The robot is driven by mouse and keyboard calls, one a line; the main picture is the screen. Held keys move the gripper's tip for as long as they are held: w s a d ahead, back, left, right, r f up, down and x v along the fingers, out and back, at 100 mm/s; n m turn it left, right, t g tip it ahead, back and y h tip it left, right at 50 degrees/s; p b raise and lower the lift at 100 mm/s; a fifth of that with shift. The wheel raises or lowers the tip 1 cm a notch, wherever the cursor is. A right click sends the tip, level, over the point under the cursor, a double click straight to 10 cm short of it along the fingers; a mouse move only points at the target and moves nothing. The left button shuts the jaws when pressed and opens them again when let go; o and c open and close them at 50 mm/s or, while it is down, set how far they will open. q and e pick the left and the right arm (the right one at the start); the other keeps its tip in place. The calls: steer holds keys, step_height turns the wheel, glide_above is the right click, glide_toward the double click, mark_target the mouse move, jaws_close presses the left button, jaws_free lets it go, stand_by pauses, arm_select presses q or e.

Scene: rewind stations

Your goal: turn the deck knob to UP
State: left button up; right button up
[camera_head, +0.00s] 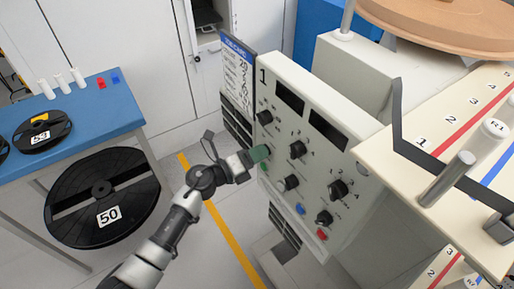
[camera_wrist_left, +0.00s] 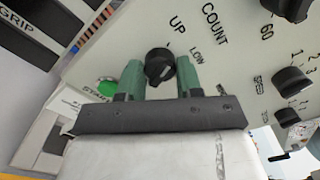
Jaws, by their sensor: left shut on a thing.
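The deck knob (camera_wrist_left: 159,66) is a small black knob on the cream panel, seen in the left wrist view. The labels UP (camera_wrist_left: 177,25) and LOW (camera_wrist_left: 196,57) are printed beside it. My left gripper (camera_wrist_left: 160,75) has its two green fingers on either side of the knob and is shut on it. I cannot tell clearly which label the knob points to. In the head view my left gripper (camera_head: 260,154) reaches the left edge of the panel (camera_head: 318,172) and hides the knob. My right gripper is not in view.
Other black knobs (camera_head: 338,190), a blue button (camera_head: 300,208) and a red button (camera_head: 322,234) are on the panel. A green button (camera_wrist_left: 107,87) is close to my left finger. A blue table (camera_head: 105,105) with reels stands at the left. A cream rack (camera_head: 470,140) stands at the right.

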arm_select(q)
steer(key=shift+n+p, duration=0.35)
steer(key=shift+n, duration=0.25)
steer(key=o, duration=0.9)
steer(key=shift+v, duration=5.45)
steer(key=shift+f, duration=0.15)
